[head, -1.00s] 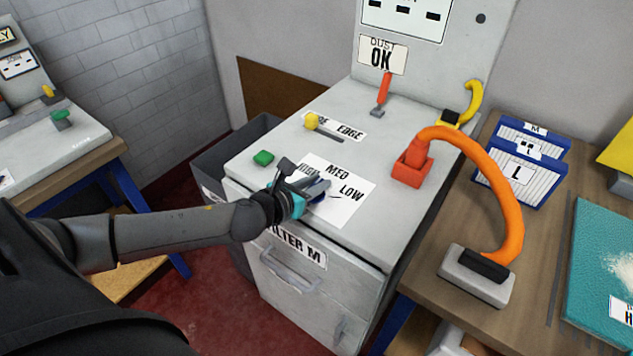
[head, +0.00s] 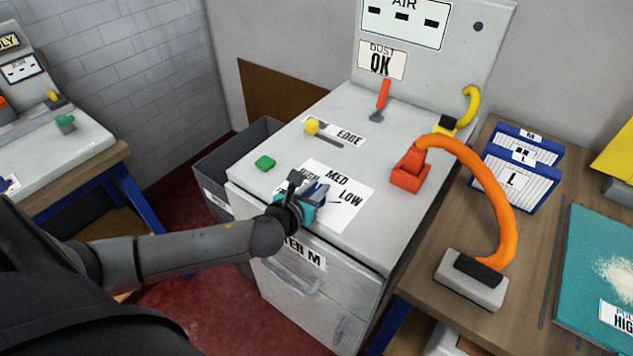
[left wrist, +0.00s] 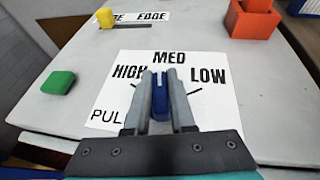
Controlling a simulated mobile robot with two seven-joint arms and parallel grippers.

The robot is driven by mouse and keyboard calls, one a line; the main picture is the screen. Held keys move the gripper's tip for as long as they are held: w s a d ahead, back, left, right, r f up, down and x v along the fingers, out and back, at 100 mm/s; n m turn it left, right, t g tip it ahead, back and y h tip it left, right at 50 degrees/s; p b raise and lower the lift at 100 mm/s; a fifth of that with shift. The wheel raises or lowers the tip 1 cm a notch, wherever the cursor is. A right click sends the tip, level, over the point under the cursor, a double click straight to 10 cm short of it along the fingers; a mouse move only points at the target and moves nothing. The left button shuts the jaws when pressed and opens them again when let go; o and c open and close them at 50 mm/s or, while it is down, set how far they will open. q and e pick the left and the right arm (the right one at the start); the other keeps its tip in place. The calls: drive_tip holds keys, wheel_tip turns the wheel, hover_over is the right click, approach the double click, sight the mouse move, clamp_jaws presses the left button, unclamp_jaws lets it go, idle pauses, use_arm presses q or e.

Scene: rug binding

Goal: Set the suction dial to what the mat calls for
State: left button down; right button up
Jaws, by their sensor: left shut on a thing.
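The suction dial (left wrist: 160,98) is a blue bar on a white label plate (left wrist: 215,115) marked HIGH, MED and LOW. My left gripper (head: 318,187) is shut on the dial; in the left wrist view its two grey fingers (left wrist: 160,90) stand on either side of the bar. There the bar points up roughly toward MED; the fingers hide part of it, so its exact setting is unclear. The teal mat (head: 590,240) lies on the right bench with pale powder on it. Its label (head: 617,317) is cut off by the frame, showing "HIG". My right gripper is not in view.
A green button (head: 265,163) and a yellow-knobbed slider (head: 312,127) sit left of and behind the dial. A red lever (head: 383,95) and an orange hose (head: 500,190) stand farther right. Blue-framed filters (head: 520,175) are on the bench.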

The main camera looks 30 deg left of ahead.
use_arm(q)
drive_tip(key=n+y+p, duration=0.2)
drive_tip(key=y, duration=0.1)
drive_tip(key=shift+r+n+g+p, duration=0.2)
drive_tip(key=shift+n+g+p, duration=0.2)
drive_tip(key=shift+n+g+y+p, duration=0.4)
drive_tip(key=shift+n+y+p, duration=0.25)
drive_tip(key=shift+n+y, duration=0.25)
drive_tip(key=n+g+y+p, duration=0.1)
drive_tip(key=n+y, duration=0.1)
drive_tip(key=shift+a+f+g+y, duration=0.1)
drive_tip(key=shift+g+y, duration=0.2)
drive_tip(key=shift+s+a+n+g+y+p, duration=0.15)
drive_tip(key=shift+n+g+y+p, duration=0.15)
drive_tip(key=shift+n+g+y, duration=1.1)
drive_tip(key=shift+n, duration=0.4)
drive_tip(key=c, duration=0.8)
unclamp_jaws()
drive_tip(key=shift+f, duration=0.1)
drive_tip(key=shift+o, duration=0.2)
